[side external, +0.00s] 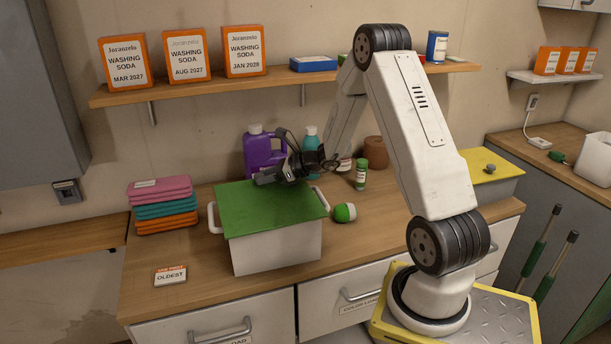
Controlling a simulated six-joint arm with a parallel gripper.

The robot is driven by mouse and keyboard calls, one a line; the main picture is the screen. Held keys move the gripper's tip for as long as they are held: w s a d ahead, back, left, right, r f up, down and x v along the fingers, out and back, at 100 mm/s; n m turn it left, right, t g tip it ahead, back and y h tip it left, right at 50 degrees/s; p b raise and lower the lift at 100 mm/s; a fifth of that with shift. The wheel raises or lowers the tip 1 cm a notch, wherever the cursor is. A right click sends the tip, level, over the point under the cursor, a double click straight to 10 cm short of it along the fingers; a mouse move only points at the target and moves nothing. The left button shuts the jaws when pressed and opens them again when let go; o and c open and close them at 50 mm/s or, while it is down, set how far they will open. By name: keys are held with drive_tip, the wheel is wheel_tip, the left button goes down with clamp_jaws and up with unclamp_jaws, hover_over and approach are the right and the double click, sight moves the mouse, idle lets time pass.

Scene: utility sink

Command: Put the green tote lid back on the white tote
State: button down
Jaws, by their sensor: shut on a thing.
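The white tote (275,250) stands on the wooden counter, with a white handle at each side. The green lid (262,212) lies flat over the top of the tote and covers its opening. From this view I cannot tell whether the lid is fully seated on the rim. My gripper (268,178) is at the back edge of the lid, with its dark fingers reaching left. It is shut on the lid, though the fingers partly hide the contact.
A purple jug (258,152) and a teal bottle (311,140) stand close behind my gripper. A green jar (361,174) and a green-and-white round item (344,212) are right of the tote. Folded cloths (162,205) are stacked left. A shelf (200,91) hangs above. The front-left counter is mostly clear around a small card (170,276).

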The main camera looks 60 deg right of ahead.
drive_tip(key=shift+f, duration=0.15)
drive_tip(key=shift+c, duration=1.2)
unclamp_jaws()
